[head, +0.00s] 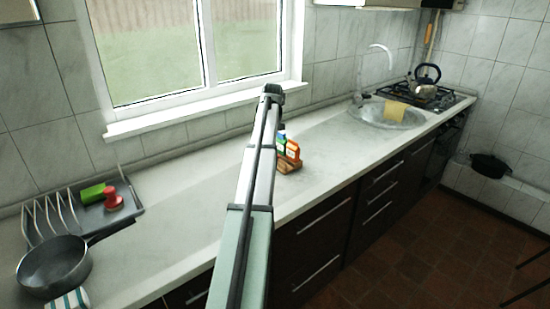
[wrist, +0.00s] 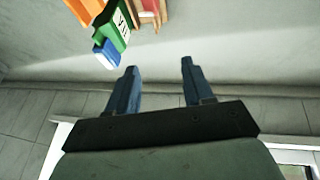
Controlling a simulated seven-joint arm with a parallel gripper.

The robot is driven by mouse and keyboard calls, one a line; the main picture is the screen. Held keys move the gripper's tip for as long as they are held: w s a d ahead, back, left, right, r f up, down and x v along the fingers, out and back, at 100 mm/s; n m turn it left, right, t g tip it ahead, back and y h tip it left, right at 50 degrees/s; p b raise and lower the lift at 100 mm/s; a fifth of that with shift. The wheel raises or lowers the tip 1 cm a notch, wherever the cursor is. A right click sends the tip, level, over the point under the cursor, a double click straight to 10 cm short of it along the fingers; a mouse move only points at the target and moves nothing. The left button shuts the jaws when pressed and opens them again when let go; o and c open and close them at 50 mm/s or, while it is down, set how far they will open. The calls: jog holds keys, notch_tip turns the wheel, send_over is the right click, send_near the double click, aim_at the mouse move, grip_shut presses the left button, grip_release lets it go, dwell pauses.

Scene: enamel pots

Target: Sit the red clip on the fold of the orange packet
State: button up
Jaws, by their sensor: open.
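My gripper (wrist: 158,76) is open and empty in the wrist view, its two dark blue fingers apart. In the head view my arm hides it. An orange item (head: 292,149), perhaps the orange packet, stands on the counter just right of my arm. An orange shape (wrist: 84,8) also shows at the top left of the wrist view, apart from my fingers. No fold can be made out. No red clip can be told for sure; a small red object (head: 113,199) sits in the grey tray at the left.
A green bottle (wrist: 113,28) with a blue cap stands beside the orange item, with a wooden holder (head: 289,165). The grey tray (head: 128,205) holds a green block (head: 92,193) and a rack. Much counter is clear.

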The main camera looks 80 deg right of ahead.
jog(key=s+a+r+t+y, duration=0.2)
jog(key=s, duration=0.5)
jog(key=x, duration=0.8)
jog(key=shift+d, duration=0.25)
jog(key=shift+a+x, duration=0.2)
jog(key=shift+x, duration=2.55)
jog(key=shift+c, duration=0.2)
grip_shut()
